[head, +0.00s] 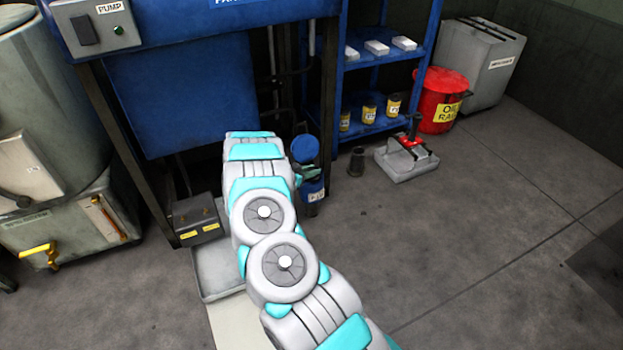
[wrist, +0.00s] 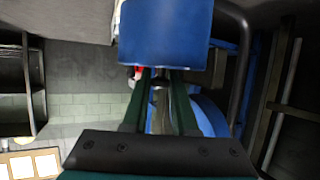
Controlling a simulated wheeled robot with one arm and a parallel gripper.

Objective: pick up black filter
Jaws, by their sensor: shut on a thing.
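My gripper (wrist: 160,85) has dark green fingers closed around a dull grey stem (wrist: 160,105). The stem appears to belong to a blue canister (wrist: 165,32) just past the fingertips. In the head view the labelled blue canister (head: 313,190) hangs or stands below the green fingers (head: 308,172), partly hidden by my arm; I cannot tell whether it touches the floor. A dark, narrow-topped cylinder (head: 356,161), which may be the black filter, stands on the floor to the right, apart from my gripper.
A round blue part (head: 304,148) sits just above my gripper, close to the machine frame (head: 327,90). A blue shelf (head: 375,128) holds yellow-labelled cans. A grey base with a red part (head: 406,160) and a red bin (head: 443,100) stand right.

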